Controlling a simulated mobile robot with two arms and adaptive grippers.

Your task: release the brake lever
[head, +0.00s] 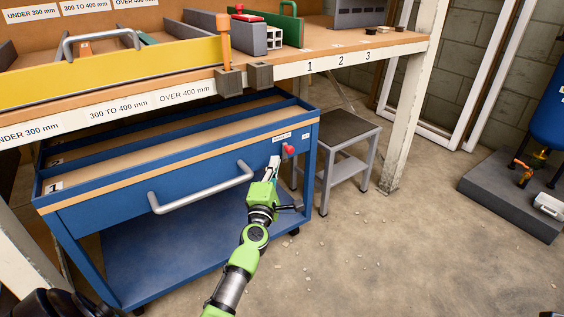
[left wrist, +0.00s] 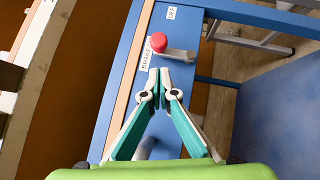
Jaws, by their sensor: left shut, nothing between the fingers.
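The brake lever is a light grey bar (left wrist: 178,54) with a red knob (left wrist: 158,42) on the blue front of the cart. In the head view its red knob (head: 288,150) shows near the cart's right corner. A label reading BRAKE lies beside it and one reading OFF lies beyond it. My left gripper (head: 275,160) is shut and empty, its fingertips (left wrist: 160,73) just short of the lever. I cannot tell whether they touch it. My right gripper is not in view.
The blue cart (head: 100,214) has a grey bar handle (head: 200,189) left of my gripper. A workbench (head: 360,55) overhangs behind it. A grey step stool (head: 345,128) stands to the right. The floor (head: 390,250) at the right front is mostly clear.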

